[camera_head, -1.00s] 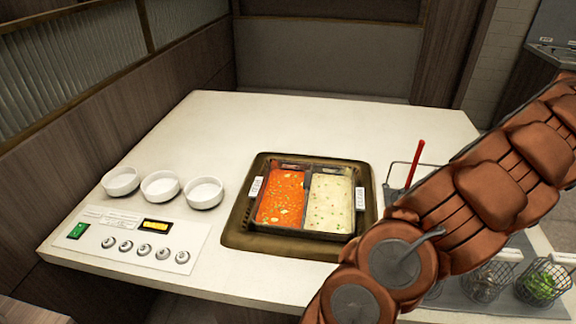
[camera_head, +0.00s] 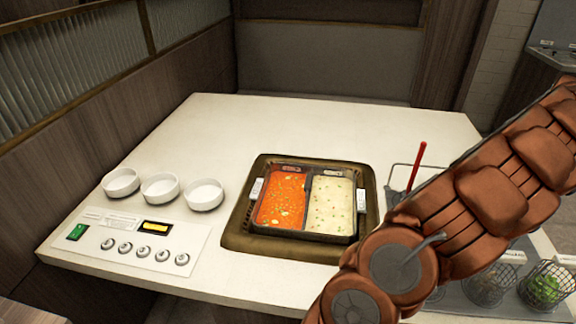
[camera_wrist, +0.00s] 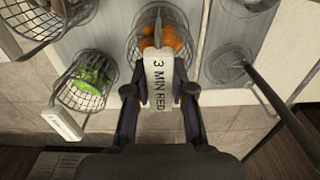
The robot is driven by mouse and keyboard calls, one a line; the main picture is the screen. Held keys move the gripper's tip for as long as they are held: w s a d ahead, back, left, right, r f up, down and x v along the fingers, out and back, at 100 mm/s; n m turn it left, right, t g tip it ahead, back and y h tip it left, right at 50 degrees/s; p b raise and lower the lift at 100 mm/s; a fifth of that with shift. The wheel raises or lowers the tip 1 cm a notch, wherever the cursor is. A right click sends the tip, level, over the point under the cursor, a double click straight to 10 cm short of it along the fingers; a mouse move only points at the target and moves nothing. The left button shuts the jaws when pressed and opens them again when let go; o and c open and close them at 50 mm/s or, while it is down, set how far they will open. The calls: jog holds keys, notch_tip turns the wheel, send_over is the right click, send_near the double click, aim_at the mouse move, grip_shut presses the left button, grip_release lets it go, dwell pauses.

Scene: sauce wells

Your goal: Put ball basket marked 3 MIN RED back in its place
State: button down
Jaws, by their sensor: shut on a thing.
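The ball basket marked 3 MIN RED (camera_wrist: 175,22) shows in the wrist view, a wire basket with orange balls in it. Its white label tag (camera_wrist: 158,80) reads "3 MIN RED" and sits between my fingers. My gripper (camera_wrist: 160,92) is shut on this tagged handle, with the basket ahead of the fingertips. The basket is over or on a grey surface (camera_wrist: 112,30); I cannot tell whether it touches. In the head view my arm hides the gripper and this basket.
A basket with green food (camera_wrist: 88,82) is to the left in the wrist view, another basket (camera_wrist: 45,18) beyond it. In the head view, a two-part pot (camera_head: 305,236) and several white bowls (camera_head: 160,188) stand on the table.

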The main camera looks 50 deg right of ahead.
jog(key=shift+f, duration=0.1)
jog(key=c, duration=0.9)
grip_release()
jog(key=o, duration=0.8)
jog(key=shift+r, duration=0.25)
jog(key=shift+r, duration=1.3)
jog(key=shift+r+p, duration=1.25)
jog(key=shift+r, duration=2.7)
